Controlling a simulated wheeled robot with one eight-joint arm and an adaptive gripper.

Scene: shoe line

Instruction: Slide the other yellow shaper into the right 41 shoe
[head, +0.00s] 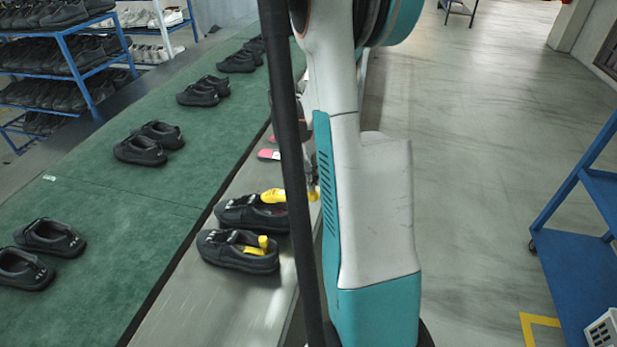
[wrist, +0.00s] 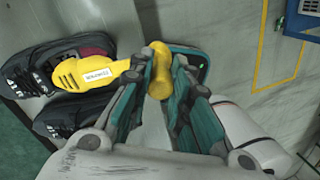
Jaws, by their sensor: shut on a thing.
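A yellow shaper (wrist: 88,72) with a small white label is held by its knobbed end in my gripper (wrist: 158,75), which is shut on it. In the head view the shaper (head: 271,196) is over the opening of the farther black shoe (head: 233,212). In the wrist view its front end overlaps that shoe (wrist: 28,72), and a red inside shows beside it; I cannot tell whether it touches. The nearer black shoe (head: 225,250) has another yellow shaper (head: 261,241) inside. In the wrist view the nearer shoe (wrist: 65,118) is partly hidden by my gripper.
The pair stands on a grey metal strip (head: 215,310) beside a green belt (head: 105,215) with several black shoe pairs. Pink-red pieces (head: 268,154) lie farther along the strip. A blue cart (head: 575,270) stands right; the floor between is clear.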

